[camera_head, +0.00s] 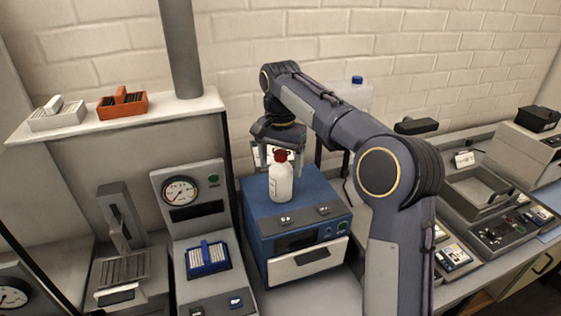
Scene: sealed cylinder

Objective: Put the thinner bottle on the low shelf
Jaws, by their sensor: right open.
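A white bottle with a red cap (281,184) stands upright on top of a blue instrument box (322,187). A pale bottle with a blue cap (358,92) stands farther back, partly hidden behind my right arm; it looks wider than the red-capped one. My right gripper (281,158) points down at the red cap, with its open fingers to either side of the bottle's top. Whether they touch it cannot be told. A white shelf (170,108) is at the left; I cannot tell if it is the low shelf. My left gripper is out of view.
An orange rack (122,103) and a grey rack (57,115) sit on the white shelf, with bare room to their right. A grey post (181,50) rises behind it. A gauge unit (188,200) stands left of the blue box. Grey instruments (480,190) fill the right bench.

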